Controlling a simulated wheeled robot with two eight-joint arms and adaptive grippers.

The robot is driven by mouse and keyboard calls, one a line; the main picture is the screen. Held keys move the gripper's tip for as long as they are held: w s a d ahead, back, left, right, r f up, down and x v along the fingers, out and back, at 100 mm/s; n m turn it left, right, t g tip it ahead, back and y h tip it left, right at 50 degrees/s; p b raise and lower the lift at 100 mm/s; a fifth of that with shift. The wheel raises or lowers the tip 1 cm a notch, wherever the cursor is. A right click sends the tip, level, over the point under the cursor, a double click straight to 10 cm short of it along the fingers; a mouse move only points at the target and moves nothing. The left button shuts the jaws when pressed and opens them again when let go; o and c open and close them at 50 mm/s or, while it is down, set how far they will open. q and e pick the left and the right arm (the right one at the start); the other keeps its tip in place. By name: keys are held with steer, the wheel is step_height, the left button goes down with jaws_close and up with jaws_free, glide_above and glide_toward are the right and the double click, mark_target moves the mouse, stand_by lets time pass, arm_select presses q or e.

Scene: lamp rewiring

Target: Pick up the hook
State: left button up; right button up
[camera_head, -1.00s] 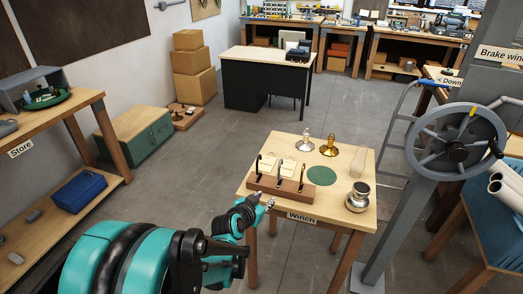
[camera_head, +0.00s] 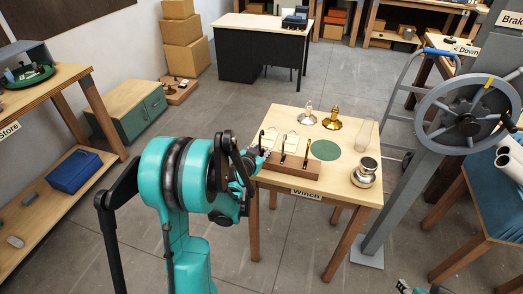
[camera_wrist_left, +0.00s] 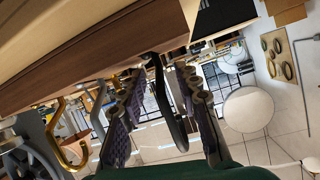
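A wooden hook rack (camera_head: 290,170) lies along the near left part of the small table, with several hooks standing on it. In the left wrist view, a black hook (camera_wrist_left: 168,100) projects from the rack's wooden edge (camera_wrist_left: 100,70). A gold hook (camera_wrist_left: 62,130) and a grey hook (camera_wrist_left: 97,112) show to its left. My left gripper (camera_wrist_left: 160,108) is open, with one finger on each side of the black hook; I see gaps, so it is not gripped. In the head view my left gripper (camera_head: 262,156) is at the rack's left end, its tips partly hidden. Part of my right arm shows at the bottom right.
The table marked Winch (camera_head: 306,193) also bears a silver stand (camera_head: 308,117), a brass stand (camera_head: 334,121), a green disc (camera_head: 325,150), a metal pot (camera_head: 364,173) and a clear glass piece (camera_head: 364,134). A handwheel (camera_head: 465,110) stands at the right. Floor left of the table is open.

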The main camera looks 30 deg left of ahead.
mark_target(261, 133)
arm_select(q)
jaws_close()
steer(key=shift+r, duration=0.1)
step_height(261, 133, up, 10)
steer(key=p, duration=0.4)
